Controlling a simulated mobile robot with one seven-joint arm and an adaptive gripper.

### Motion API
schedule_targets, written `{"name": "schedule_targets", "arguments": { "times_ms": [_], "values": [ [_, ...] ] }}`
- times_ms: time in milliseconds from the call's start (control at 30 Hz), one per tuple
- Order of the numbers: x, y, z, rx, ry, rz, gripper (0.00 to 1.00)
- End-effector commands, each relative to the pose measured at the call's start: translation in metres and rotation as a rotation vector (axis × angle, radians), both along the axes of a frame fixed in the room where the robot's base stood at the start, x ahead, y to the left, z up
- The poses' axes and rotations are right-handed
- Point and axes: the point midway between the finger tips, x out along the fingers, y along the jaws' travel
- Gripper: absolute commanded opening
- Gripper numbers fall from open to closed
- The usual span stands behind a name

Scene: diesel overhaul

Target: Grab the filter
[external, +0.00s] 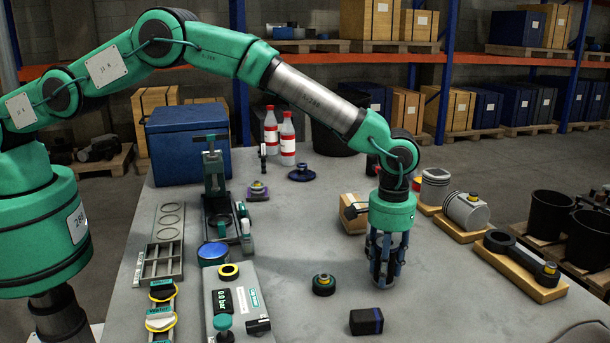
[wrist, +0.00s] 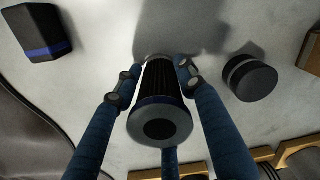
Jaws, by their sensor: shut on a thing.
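The filter (wrist: 160,115) is a dark ribbed cylinder with a blue band and a grey round end cap with a dark centre. In the wrist view it stands between the blue fingers of my gripper (wrist: 160,85), which are closed around it. In the external view my gripper (external: 385,262) points down over the grey table, right of centre, and its fingers largely hide the filter. I cannot tell whether the filter's lower end touches the table.
A small dark box with a blue band (external: 366,321) and a round dark part with a yellow top (external: 323,284) lie nearby. A cardboard box (external: 352,213) stands behind my gripper. Engine parts on wooden blocks (external: 520,275) line the right edge. A blue crate (external: 187,145) stands back left.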

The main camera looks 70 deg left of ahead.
Motion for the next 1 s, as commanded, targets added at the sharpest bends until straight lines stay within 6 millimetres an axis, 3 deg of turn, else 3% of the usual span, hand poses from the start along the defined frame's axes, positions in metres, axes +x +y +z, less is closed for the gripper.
{"name": "schedule_targets", "arguments": {
  "times_ms": [367,800,1000],
  "values": [
    [0.0,0.0,0.019,0.0,-0.001,0.0,0.07],
    [0.001,0.0,0.084,-0.001,-0.002,0.0,0.07],
    [0.0,0.0,0.098,0.0,0.0,0.0,0.07]
  ]
}}
